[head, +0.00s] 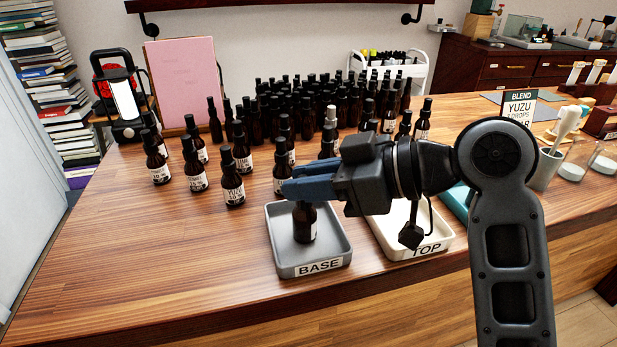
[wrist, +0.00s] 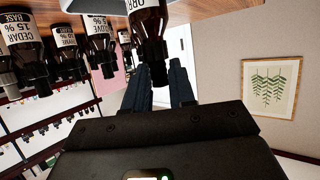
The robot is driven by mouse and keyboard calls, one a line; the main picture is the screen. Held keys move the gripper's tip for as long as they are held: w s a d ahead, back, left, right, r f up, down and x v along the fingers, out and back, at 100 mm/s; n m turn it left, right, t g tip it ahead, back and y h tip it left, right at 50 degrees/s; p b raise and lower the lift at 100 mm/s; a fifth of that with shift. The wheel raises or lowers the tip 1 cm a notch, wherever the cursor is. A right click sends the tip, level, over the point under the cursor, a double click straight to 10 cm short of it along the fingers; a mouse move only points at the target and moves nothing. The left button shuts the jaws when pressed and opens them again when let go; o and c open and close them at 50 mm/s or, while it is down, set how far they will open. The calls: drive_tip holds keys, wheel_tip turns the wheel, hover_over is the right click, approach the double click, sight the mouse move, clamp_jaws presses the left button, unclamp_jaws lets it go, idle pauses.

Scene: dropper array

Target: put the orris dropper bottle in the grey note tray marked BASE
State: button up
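The dark orris bottle (head: 305,227) with a white label stands in the grey tray marked BASE (head: 319,266), about upright. Its top is hidden behind my gripper's fingers in the head view. My gripper (head: 290,187) reaches in from the right, low over the tray, at the bottle's top. In the wrist view the bottle (wrist: 148,22) shows part of its label, reading "ORR", and its dropper top lies between the two fingers (wrist: 158,88). I cannot tell whether the fingers touch it.
A white tray marked TOP (head: 428,248) stands right of the grey tray, partly behind my arm. Several labelled bottles (head: 232,188) stand behind and left, with a dense group (head: 330,97) farther back. The table's front left is clear.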

drive_tip(key=o, duration=0.4)
drive_tip(key=shift+r, duration=0.1)
drive_tip(key=b+v, duration=0.1)
drive_tip(key=v, duration=1.1)
drive_tip(key=shift+s+r, duration=0.1)
drive_tip(key=shift+r, duration=0.05)
